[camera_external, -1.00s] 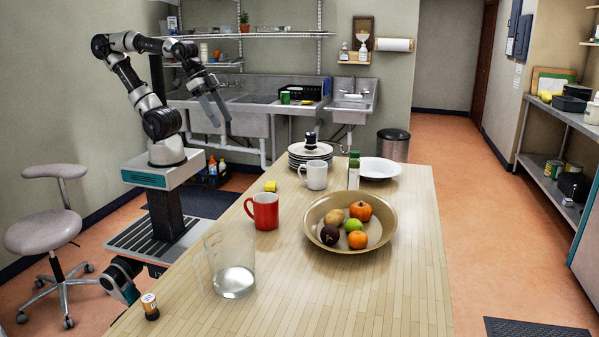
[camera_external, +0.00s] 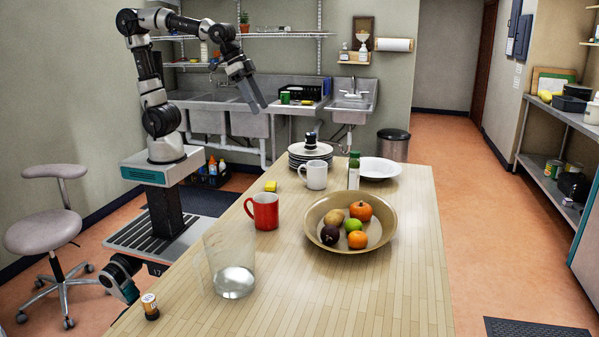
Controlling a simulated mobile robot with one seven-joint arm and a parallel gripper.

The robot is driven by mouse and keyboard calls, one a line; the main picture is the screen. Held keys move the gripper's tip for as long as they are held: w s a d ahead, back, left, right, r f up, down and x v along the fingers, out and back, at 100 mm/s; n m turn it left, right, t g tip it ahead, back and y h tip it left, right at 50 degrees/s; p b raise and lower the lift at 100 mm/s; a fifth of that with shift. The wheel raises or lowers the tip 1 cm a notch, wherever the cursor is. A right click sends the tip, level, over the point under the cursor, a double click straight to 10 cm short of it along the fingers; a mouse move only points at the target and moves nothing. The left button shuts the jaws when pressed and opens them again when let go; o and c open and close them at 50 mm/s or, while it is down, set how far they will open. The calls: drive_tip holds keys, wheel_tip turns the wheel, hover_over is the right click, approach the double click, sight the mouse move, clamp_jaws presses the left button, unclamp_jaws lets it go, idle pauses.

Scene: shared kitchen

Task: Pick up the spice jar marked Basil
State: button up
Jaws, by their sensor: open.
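No label can be read as Basil at this size. A tall jar with green contents and a white label (camera_external: 354,172) stands upright behind the fruit bowl. My gripper (camera_external: 262,106) is raised in the air, pointing down to the right, open and empty. It is apart from all of these.
The table's near right part is clear.

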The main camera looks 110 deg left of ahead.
drive_tip(key=w+a, duration=0.3)
drive_tip(key=w, duration=0.7)
drive_tip(key=n+p, duration=0.1)
drive_tip(key=p, duration=0.1)
approach(354, 173)
drive_tip(key=shift+g, duration=0.3)
drive_tip(key=shift+a+p+x, duration=0.3)
drive_tip(key=shift+a+x, duration=0.05)
drive_tip(key=shift+x, duration=1.45)
drive_tip(key=shift+a+p+x, duration=0.3)
drive_tip(key=shift+p+x, duration=0.05)
drive_tip(key=shift+x, duration=1.45)
drive_tip(key=shift+a+p+x, duration=0.3)
drive_tip(key=shift+a+x, duration=0.05)
drive_tip(key=shift+x, duration=1.45)
drive_tip(key=shift+s, duration=0.1)
drive_tip(key=c, duration=1.3)
